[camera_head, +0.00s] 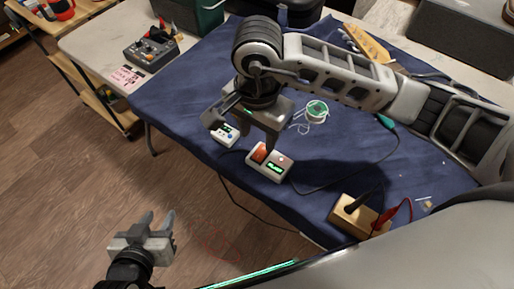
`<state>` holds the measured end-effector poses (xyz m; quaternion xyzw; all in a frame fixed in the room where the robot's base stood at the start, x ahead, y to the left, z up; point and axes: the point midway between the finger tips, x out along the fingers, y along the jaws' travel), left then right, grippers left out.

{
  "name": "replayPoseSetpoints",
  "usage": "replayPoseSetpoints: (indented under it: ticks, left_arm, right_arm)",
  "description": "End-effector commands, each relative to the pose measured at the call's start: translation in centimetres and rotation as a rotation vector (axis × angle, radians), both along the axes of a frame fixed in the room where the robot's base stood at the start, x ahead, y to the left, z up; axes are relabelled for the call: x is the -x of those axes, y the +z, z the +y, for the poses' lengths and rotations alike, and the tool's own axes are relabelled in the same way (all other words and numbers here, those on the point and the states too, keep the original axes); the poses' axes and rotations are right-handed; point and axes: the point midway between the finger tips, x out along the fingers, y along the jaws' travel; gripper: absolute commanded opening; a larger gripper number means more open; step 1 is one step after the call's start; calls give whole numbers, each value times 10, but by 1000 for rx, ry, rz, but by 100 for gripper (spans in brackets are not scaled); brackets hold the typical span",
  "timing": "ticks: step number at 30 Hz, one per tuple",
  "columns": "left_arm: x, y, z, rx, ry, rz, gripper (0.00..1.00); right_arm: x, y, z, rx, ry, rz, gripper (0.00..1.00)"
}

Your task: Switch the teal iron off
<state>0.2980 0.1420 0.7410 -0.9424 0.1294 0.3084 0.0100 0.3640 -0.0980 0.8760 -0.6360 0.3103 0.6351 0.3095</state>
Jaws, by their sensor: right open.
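A teal handle (385,121), likely the iron's, shows at the right of the blue cloth, partly hidden by my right arm. A dark cable runs from near it towards a white control box (277,176). This box has an orange-red rocker switch (259,153), a lit green display (274,168) and a small reddish light. My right gripper (240,142) is open, pointing down above the box, with one finger close to the switch; contact cannot be told. My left gripper (156,220) is open and empty over the floor at lower left.
A smaller white box (226,136) with a blue button sits beside the control box. A wooden block with plugged leads (350,216) lies near the front edge. A green solder spool (317,110) and a grey knobbed device (151,50) stand further back.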

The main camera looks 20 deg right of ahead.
Motion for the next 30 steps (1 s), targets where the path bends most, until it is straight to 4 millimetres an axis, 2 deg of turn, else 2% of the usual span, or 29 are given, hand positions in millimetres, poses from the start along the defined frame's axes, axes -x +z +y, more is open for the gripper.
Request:
replayPoseSetpoints:
  ticks: [3,9,15,23,25,28,30]
  left_arm:
    - [-1,2,0,-1,0,-3,36]
    - [-2,1,1,-6,0,-1,36]
    - [-2,0,1,-7,-1,0,36]
    - [-2,0,1,-7,0,-1,36]
    - [-2,0,1,-7,0,-1,36]
    - [-2,0,1,-7,0,-1,36]
    - [-2,0,1,-7,0,-2,36]
  right_arm:
    - [1,-27,0,1,-2,6,44]
    - [1,-58,1,-1,-1,3,44]
    - [0,-70,1,-2,-1,0,44]
    - [0,-72,1,-2,0,0,44]
    - [0,-72,1,-2,0,0,30]
    - [0,-71,0,-2,-1,0,2]
    - [0,-71,0,-2,-1,0,0]
